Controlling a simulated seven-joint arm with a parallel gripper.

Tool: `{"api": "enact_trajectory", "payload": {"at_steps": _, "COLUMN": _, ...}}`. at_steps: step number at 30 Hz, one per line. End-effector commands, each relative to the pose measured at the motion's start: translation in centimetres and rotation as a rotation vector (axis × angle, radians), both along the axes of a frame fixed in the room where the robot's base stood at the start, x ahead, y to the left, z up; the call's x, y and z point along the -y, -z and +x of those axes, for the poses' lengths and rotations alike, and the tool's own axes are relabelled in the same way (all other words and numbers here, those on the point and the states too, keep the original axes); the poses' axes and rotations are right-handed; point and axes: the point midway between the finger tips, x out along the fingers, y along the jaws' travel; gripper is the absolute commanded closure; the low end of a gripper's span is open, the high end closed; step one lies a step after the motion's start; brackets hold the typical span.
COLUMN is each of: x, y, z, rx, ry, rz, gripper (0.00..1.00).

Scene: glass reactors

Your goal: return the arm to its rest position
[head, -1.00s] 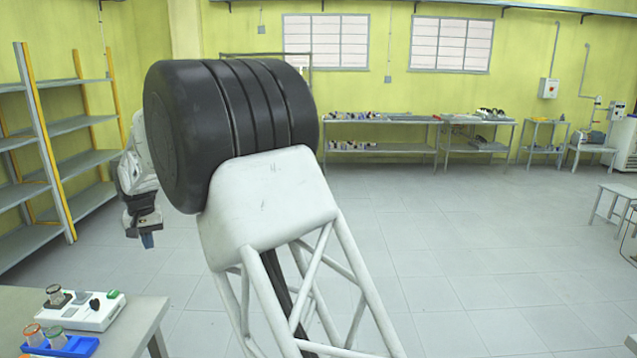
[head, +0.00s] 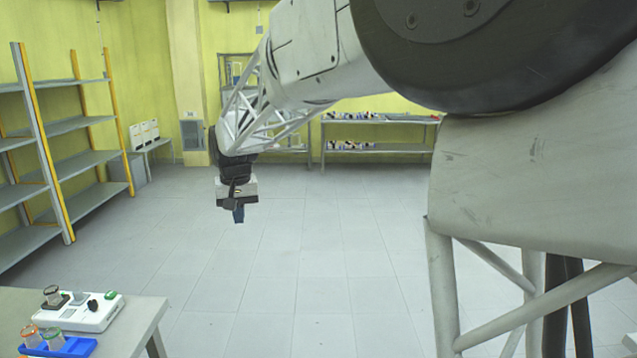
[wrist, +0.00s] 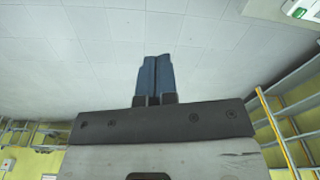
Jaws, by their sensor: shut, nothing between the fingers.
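My gripper (head: 238,215) hangs pointing down at the end of my arm, above the open floor in the head view. It is right of the table corner and well apart from it. In the wrist view its two blue fingers (wrist: 154,78) lie side by side, shut, with nothing between them. My arm stretches from the right side of the head view towards the middle left.
A grey table (head: 135,325) at lower left holds a white device (head: 85,312) and a blue tray (head: 70,347) with small glass vessels. Grey shelves (head: 75,165) stand at left. A bench (head: 385,151) stands at the back. The middle floor is clear.

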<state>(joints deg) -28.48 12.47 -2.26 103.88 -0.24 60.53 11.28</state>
Motion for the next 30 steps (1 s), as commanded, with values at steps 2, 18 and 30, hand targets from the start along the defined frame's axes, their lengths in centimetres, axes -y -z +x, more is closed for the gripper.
{"api": "enact_trajectory", "payload": {"at_steps": 2, "x": 2.3, "y": -0.7, "z": -1.0, "rx": 0.005, "ry": 0.014, "rz": 0.002, "gripper": 1.0}}
{"api": "enact_trajectory", "payload": {"at_steps": 18, "x": 15.3, "y": -2.9, "z": -8.8, "rx": 0.04, "ry": 0.092, "rz": 0.01, "gripper": 1.0}}
{"api": "enact_trajectory", "payload": {"at_steps": 30, "x": 23.4, "y": -2.9, "z": -16.0, "rx": 0.066, "ry": 0.151, "rz": 0.012, "gripper": 1.0}}
